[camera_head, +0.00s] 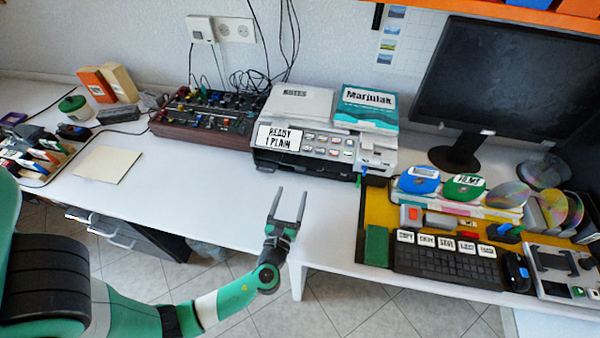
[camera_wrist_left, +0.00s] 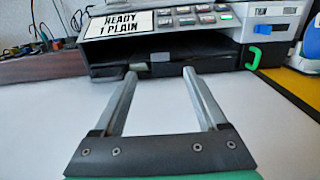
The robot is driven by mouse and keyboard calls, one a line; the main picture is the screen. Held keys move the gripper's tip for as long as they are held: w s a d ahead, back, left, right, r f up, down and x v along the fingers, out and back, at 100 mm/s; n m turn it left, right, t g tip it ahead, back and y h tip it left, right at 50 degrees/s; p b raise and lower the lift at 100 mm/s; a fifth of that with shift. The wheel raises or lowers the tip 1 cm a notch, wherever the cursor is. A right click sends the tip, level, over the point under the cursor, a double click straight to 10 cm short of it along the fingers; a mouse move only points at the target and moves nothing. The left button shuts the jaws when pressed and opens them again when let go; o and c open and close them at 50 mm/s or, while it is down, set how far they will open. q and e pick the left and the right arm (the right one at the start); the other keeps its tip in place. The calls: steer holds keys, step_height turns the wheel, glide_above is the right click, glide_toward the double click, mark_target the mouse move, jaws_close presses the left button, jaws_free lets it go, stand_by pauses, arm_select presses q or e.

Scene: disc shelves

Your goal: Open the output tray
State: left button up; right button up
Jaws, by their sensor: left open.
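A printer (camera_head: 318,150) stands on the white desk near its back edge, with a label reading "READY 1 PLAIN" and several buttons on its front panel. In the left wrist view the printer's dark front slot (camera_wrist_left: 165,58) faces me, with the output tray's dark front low in it; it looks pushed in. My left gripper (camera_head: 291,192) is open and empty in front of the printer, over the desk. In the left wrist view both fingers (camera_wrist_left: 160,72) point at the printer's lower front, with nothing between them. My right gripper does not show.
A yellow mat (camera_head: 376,200) with a keyboard (camera_head: 445,262), discs and small boxes lies to the right. A mixer (camera_head: 205,118) stands left of the printer. A paper sheet (camera_head: 108,164) lies further left. The desk directly before the printer is clear.

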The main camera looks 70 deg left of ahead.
mark_target(300, 167)
arm_select(q)
steer(key=b+x, duration=0.3)
steer(key=x, duration=0.8)
steer(key=shift+w+a, duration=0.15)
steer(key=shift+a, duration=0.05)
jaws_close()
stand_by(0.9)
